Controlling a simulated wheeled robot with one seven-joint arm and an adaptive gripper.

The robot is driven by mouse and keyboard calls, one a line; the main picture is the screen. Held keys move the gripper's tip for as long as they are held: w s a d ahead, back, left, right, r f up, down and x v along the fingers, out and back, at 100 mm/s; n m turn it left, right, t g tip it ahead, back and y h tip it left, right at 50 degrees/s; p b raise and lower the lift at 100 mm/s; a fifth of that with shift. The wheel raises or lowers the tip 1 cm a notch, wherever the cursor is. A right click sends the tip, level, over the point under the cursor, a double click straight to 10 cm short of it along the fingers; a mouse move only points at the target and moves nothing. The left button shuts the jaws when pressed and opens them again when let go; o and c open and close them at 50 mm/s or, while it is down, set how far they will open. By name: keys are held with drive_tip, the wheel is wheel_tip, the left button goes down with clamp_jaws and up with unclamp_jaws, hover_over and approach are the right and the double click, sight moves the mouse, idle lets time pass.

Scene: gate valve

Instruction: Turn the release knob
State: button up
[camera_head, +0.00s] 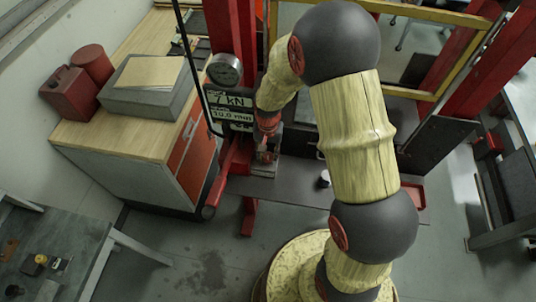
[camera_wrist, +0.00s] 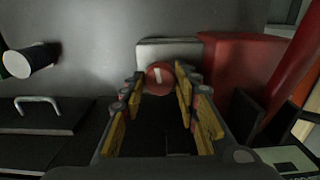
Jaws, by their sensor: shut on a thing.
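The release knob (camera_wrist: 160,78) is a round red knob with a white bar mark, in the middle of the wrist view, in front of a pale grey block. The white bar is nearly upright, slightly tilted. My gripper (camera_wrist: 161,84) has its yellow-padded fingers on the left and right sides of the knob and is shut on it. In the head view my gripper (camera_head: 266,152) points down beside the red press frame, below the gauge. The knob is hidden there by the gripper and arm.
A wooden-topped cabinet (camera_head: 125,130) stands at left.

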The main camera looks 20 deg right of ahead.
sight(268, 155)
drive_tip(key=n+b, duration=0.1)
drive_tip(key=n, duration=0.3)
drive_tip(key=n+b, duration=0.1)
drive_tip(key=n, duration=0.6)
drive_tip(key=shift+n+b, duration=0.35)
drive_tip(key=shift+n, duration=0.05)
drive_tip(key=shift+n+b, duration=0.3)
drive_tip(key=shift+n, duration=1.7)
drive_tip(key=o, duration=1.2)
drive_tip(key=shift+c, duration=0.2)
wheel_tip(268, 155, up, 12)
